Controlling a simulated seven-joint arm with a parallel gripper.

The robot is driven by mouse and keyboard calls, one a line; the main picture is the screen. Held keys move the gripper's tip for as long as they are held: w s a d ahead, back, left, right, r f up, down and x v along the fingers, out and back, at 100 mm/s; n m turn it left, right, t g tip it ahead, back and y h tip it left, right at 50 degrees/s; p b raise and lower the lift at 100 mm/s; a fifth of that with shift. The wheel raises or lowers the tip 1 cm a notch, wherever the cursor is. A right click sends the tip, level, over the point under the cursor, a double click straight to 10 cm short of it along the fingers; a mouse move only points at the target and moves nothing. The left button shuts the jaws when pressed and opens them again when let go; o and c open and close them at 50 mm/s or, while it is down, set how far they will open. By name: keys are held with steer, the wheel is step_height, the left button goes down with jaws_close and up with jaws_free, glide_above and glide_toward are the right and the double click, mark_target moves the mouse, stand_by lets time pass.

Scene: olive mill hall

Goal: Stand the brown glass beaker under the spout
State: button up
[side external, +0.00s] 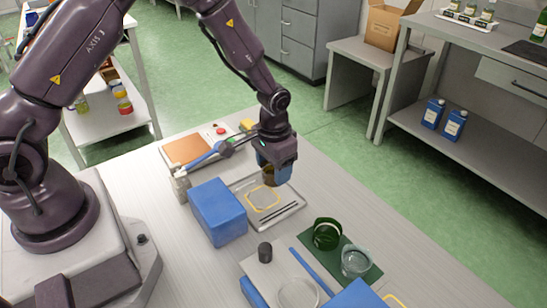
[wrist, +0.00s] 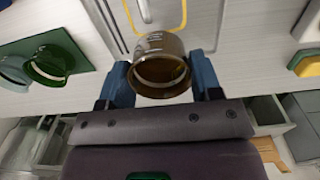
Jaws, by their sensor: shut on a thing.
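My gripper (side external: 274,170) is shut on the brown glass beaker (wrist: 160,72). In the wrist view the beaker sits between the two blue fingers with its open rim facing the camera. In the side view the beaker (side external: 268,175) is mostly hidden by the gripper, above the far part of a shallow metal tray (side external: 290,213). The tray has a yellow rounded outline, which also shows in the wrist view (wrist: 183,14). A blue bar (side external: 202,160) with a dark joint runs beside the gripper; I cannot tell whether it carries the spout.
A blue box (side external: 218,212) stands left of the tray. A green glass vessel (side external: 327,233) and a clear beaker (side external: 356,262) stand on a green mat (side external: 373,275). A small dark cylinder (side external: 265,251) stands nearby. Bare table lies to the right of the tray.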

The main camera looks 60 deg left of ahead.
mark_target(265, 170)
step_height(265, 170, down, 4)
steer(key=shift+r, duration=0.2)
steer(key=shift+s+f, duration=0.25)
steer(key=shift+s, duration=1.25)
steer(key=shift+s, duration=0.1)
steer(key=o, duration=1.1)
steer(key=shift+w+r, duration=0.15)
steer(key=shift+r, duration=1.1)
steer(key=shift+w+r, duration=0.2)
steer(key=shift+r, duration=1)
steer(key=shift+w+r, duration=0.15)
steer(key=shift+r, duration=1.1)
